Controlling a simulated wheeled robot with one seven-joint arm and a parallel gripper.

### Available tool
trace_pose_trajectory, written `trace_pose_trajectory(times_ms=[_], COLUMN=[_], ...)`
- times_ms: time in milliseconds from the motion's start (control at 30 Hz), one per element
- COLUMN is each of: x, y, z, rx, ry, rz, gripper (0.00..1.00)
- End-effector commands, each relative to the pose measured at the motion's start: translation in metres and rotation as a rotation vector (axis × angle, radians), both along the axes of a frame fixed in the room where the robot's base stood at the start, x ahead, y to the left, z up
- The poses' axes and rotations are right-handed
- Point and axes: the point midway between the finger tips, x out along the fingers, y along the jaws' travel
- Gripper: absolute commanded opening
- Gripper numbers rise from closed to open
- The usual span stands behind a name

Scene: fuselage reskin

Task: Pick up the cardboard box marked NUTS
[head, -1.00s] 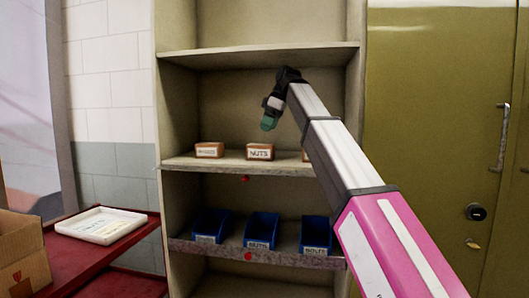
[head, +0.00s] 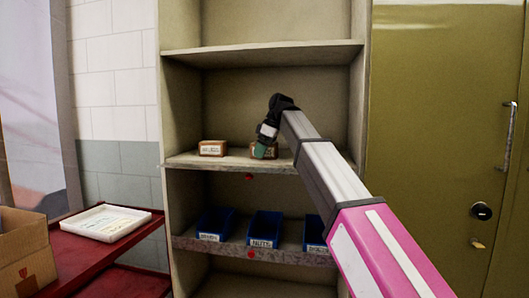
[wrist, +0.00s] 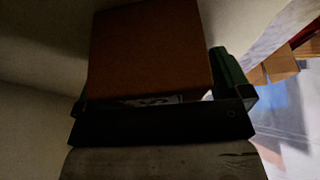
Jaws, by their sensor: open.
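The cardboard box marked NUTS (head: 273,152) stands on the middle shelf, partly hidden behind my gripper in the head view. My gripper (head: 261,150) is lowered at the front of this box, with its green fingertips over it. In the wrist view the brown box (wrist: 150,55) fills the space between the spread fingers of my gripper (wrist: 160,85). Part of its white label shows at its lower edge, too dark to read. The right finger is close beside the box. The gripper is open, and the box appears to rest on the shelf.
Another cardboard box (head: 212,148) stands to the left on the same shelf (head: 190,161). Blue bins (head: 264,228) stand on the shelf below. A red table (head: 95,250) at left holds a white tray (head: 107,222) and an open carton (head: 25,255).

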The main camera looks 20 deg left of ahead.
Motion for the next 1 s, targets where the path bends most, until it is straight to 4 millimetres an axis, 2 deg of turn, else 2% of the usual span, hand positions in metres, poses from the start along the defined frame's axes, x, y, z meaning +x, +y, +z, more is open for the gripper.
trace_pose_trajectory(times_ms=[567,600,767,800,1000], x=[-0.0002,-0.0001,0.0,0.0,0.0], y=[0.0003,0.0003,0.0004,0.0004,0.0006], z=[-0.003,-0.0027,-0.0026,-0.0026,-0.0019], rx=[0.0,0.0,0.0,0.0,0.0], ry=[0.0,0.0,0.0,0.0,-0.001], rz=[0.0,0.0,0.0,0.0,0.001], gripper=[0.96,0.83,0.31,0.27,0.27])
